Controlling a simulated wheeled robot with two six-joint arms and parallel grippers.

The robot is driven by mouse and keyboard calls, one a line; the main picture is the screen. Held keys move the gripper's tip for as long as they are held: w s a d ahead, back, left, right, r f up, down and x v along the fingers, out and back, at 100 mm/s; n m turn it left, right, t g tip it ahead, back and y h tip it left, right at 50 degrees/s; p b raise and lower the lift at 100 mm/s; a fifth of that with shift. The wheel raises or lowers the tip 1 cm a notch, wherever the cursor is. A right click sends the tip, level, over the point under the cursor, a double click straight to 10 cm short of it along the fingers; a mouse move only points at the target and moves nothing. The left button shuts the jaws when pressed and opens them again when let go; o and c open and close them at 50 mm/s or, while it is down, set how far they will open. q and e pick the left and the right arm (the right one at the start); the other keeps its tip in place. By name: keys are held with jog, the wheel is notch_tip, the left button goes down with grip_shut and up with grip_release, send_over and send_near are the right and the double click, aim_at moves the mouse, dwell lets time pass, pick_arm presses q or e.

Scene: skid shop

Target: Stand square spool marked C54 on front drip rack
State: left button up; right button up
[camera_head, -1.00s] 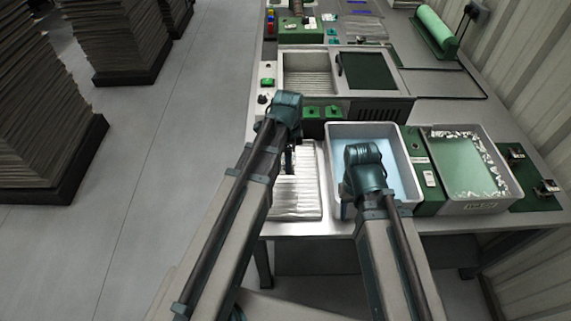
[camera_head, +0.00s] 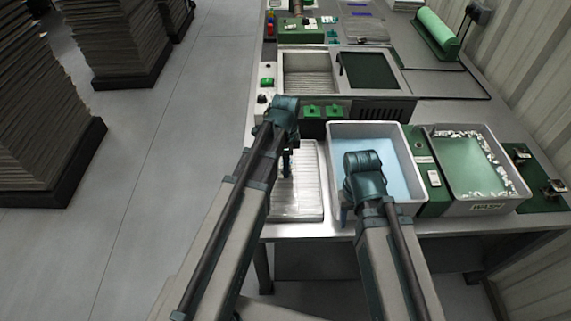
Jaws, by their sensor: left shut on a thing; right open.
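The front drip rack (camera_head: 312,205), a pale ridged tray, lies at the near left corner of the bench. My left gripper (camera_head: 287,170) points down over the rack's left part. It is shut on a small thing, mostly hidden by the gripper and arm. I cannot make out its shape or any C54 mark, and no other square spool can be told apart. My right gripper (camera_head: 346,214) is open at the near left edge of the blue-filled tub, largely hidden behind its own wrist.
The grey tub (camera_head: 413,190) with blue liquid stands right of the rack. A wash tray (camera_head: 487,207) with a green floor and white bits along its edges is further right. A sink unit (camera_head: 340,97) lies behind. The rack's right part looks clear.

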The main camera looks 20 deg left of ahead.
pick_arm(q)
jog(key=o, duration=1.2)
jog(key=shift+f, duration=0.1)
pick_arm(e)
jog(key=shift+f, duration=0.1)
pick_arm(q)
notch_tip(320, 180, up, 12)
jog(key=p, duration=1.2)
jog(key=shift+s+d+r+n+y, duration=0.1)
jog(key=shift+s+d+n+y, duration=0.1)
jog(key=shift+s+d+n, duration=1.9)
jog(key=shift+s+d+r+n+y, duration=0.1)
jog(key=shift+s+d+n+y, duration=0.1)
jog(key=shift+s+d+n, duration=1.9)
jog(key=shift+s+d+n+y, duration=0.2)
jog(key=shift+s+d+n, duration=0.95)
jog(key=shift+s, duration=1.85)
pick_arm(e)
notch_tip(320, 180, up, 12)
